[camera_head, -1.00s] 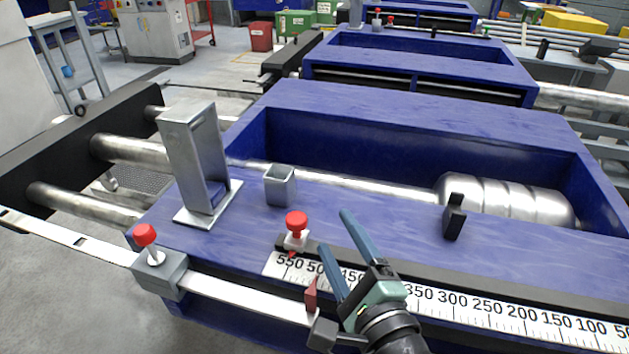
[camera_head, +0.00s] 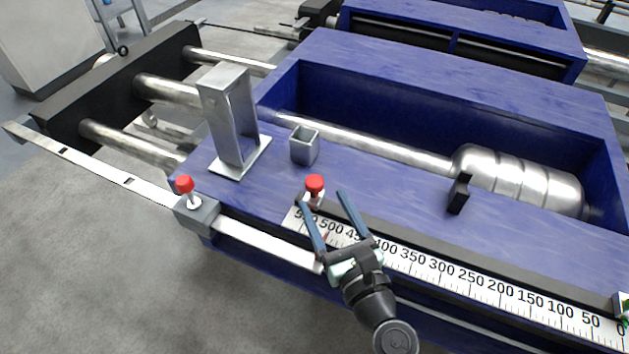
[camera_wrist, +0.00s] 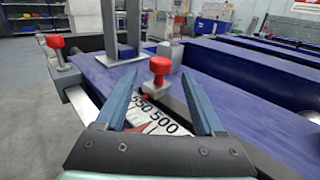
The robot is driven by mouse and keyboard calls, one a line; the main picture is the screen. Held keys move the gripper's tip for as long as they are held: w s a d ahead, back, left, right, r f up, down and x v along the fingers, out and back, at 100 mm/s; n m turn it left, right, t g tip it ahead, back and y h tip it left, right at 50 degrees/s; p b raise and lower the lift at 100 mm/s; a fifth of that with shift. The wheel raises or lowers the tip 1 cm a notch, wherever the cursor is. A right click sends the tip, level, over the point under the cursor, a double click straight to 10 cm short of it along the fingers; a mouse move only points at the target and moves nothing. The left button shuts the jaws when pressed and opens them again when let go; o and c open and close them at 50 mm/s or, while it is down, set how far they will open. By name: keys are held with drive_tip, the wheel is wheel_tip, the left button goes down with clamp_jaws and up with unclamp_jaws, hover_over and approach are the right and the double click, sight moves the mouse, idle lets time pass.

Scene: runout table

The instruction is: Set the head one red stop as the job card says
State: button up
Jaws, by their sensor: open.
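A red-knobbed stop (camera_head: 314,184) sits on the dark rail by the high-number end of the white scale (camera_head: 440,268), around 500 to 550. It also shows in the wrist view (camera_wrist: 159,72). My gripper (camera_head: 323,198) is open and empty, its blue fingers pointing toward this stop. In the wrist view, the knob appears between the fingertips, slightly beyond them. I cannot tell whether they touch it. A second red-knobbed clamp (camera_head: 186,187) sits on a grey block on the front bar at the left. No readable job card shows.
A grey upright bracket (camera_head: 230,115) and a small square grey cup (camera_head: 304,146) stand on the blue table behind the stop. A black post (camera_head: 459,194) stands farther right. A green-marked block (camera_head: 622,306) sits by the scale's zero end.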

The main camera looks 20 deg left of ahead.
sight(318, 191)
drive_tip(key=x, duration=0.6)
clamp_jaws()
idle(0.3)
idle(1.0)
